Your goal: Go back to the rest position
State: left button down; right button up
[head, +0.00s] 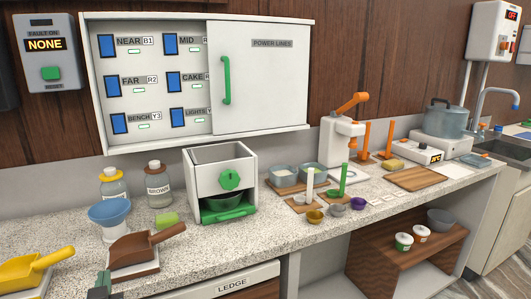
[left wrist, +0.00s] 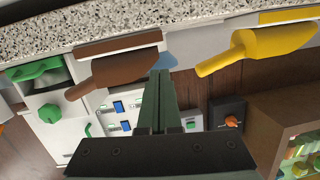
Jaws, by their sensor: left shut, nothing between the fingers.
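My left gripper (head: 102,284) shows at the bottom left of the head view, just in front of the brown scoop (head: 146,245) and below the counter's front edge. In the left wrist view its two dark green fingers (left wrist: 160,80) lie together, shut and empty. There the brown scoop (left wrist: 118,75) is left of the fingertips and the yellow scoop (left wrist: 255,47) is to the right. I cannot tell how far the fingers are from the brown scoop. My right gripper is in neither view.
The yellow scoop (head: 32,270) lies at the left. A blue funnel (head: 110,212), jars and a white press box (head: 221,180) stand behind on the speckled counter (head: 270,235). A panel (head: 196,80) hangs on the wall. A wooden shelf (head: 400,255) is lower right.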

pick_arm(q)
jog(key=s+d+f+m+g+h, duration=0.2)
jog(key=s+d+f+g, duration=0.1)
jog(key=s+f, duration=0.35)
jog(key=s+d+f+m+g+h, duration=0.1)
jog(key=s+d+f+g+h, duration=0.15)
jog(key=s+f, duration=0.4)
jog(key=s+d+f+m+g+h, duration=0.2)
jog(key=s+d+f+g, duration=0.1)
jog(key=s, duration=0.4)
jog(key=s+d+f+m+g+h, duration=0.2)
jog(key=s+d+f, duration=0.15)
jog(key=s, duration=0.35)
jog(key=w+d+f+t+h+p, duration=0.1)
jog(key=w+d+f+t+p, duration=0.2)
jog(key=p, duration=0.4)
jog(key=w+d+t, duration=0.1)
jog(key=t, duration=0.1)
jog(key=shift+d+f+t+h, duration=0.25)
jog(key=shift+d+t+h, duration=0.1)
jog(key=shift+d, duration=0.05)
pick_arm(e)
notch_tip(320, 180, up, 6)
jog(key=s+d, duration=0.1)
pick_arm(q)
jog(key=shift+w, duration=0.2)
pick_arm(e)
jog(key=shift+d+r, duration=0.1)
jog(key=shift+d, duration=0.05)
